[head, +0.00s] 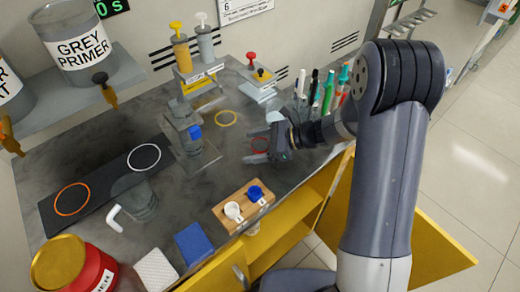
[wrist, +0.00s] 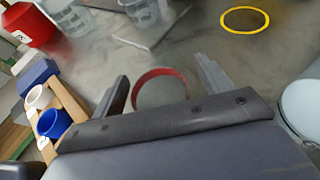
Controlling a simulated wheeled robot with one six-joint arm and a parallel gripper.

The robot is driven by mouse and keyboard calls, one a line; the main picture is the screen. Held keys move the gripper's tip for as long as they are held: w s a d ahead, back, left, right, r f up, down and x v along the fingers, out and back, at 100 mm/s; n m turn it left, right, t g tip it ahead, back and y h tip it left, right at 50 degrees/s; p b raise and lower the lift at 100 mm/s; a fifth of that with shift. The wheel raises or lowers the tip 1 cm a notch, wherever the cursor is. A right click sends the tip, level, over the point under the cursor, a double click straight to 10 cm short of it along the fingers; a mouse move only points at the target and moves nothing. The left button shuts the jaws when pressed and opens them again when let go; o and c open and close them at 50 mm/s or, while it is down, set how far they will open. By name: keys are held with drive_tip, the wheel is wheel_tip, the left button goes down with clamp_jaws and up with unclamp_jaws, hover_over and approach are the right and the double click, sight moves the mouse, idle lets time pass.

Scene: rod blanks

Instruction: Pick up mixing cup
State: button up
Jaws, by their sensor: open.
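My gripper (head: 256,145) is open and low over the table, with its fingers on either side of a red ring (wrist: 160,75). The ring's near part is hidden by the gripper body in the wrist view. I see nothing else between the fingers. I cannot tell for certain which vessel is the mixing cup. A clear grey cup (head: 135,200) stands at the table's left front, well away from my gripper. A pale round vessel (wrist: 300,105) is cut off at the right edge of the wrist view, outside the fingers.
A wooden holder (head: 230,220) with a white cup (head: 233,211) and a blue cup (head: 255,193) sits at the front edge. A grey stand (head: 185,130) with a blue knob is left of my gripper. A yellow ring (head: 227,118) lies clear. Pens (head: 328,90) stand behind.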

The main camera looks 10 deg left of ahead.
drive_tip(key=c, duration=1)
